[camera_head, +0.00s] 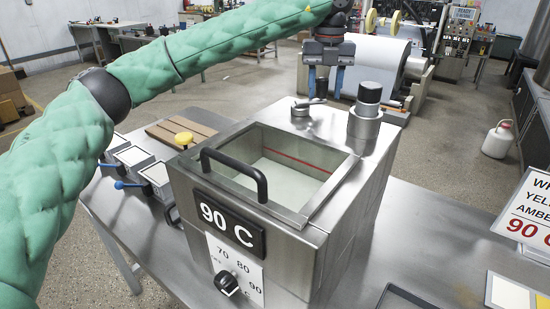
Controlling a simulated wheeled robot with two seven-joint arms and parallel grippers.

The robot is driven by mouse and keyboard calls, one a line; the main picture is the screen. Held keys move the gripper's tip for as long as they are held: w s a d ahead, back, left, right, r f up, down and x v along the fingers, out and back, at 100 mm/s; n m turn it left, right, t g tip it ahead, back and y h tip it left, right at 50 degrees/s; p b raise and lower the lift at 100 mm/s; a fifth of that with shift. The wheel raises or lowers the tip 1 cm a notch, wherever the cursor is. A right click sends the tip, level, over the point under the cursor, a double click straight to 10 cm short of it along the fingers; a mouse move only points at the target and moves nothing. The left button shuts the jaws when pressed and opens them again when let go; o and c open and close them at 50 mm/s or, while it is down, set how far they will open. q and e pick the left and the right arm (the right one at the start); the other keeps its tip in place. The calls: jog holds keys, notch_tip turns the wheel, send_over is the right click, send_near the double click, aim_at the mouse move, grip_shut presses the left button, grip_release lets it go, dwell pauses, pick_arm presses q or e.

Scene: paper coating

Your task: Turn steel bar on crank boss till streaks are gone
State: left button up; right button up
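A small steel bar (312,101) lies across a round metal crank boss (300,110) on the top of a steel tank (325,125), behind its open basin. My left gripper (326,92) hangs above and slightly right of the bar, blue fingers pointing down. The fingers are apart with nothing seen between them. I cannot tell the exact height of the fingertips over the bar. The basin holds a pale liquid (285,180) with a red line along its far wall. No streaks can be made out. My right gripper is out of view.
A black-topped cylinder (366,112) stands on the tank right of the boss. A black handle (236,170) and a "90 C" plate (228,225) are at the front. A large paper roll (365,65) stands behind.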

pick_arm(q)
jog(key=shift+r, duration=0.5)
notch_tip(320, 180, up, 7)
jog(key=p, duration=0.2)
jog(key=shift+p, duration=0.35)
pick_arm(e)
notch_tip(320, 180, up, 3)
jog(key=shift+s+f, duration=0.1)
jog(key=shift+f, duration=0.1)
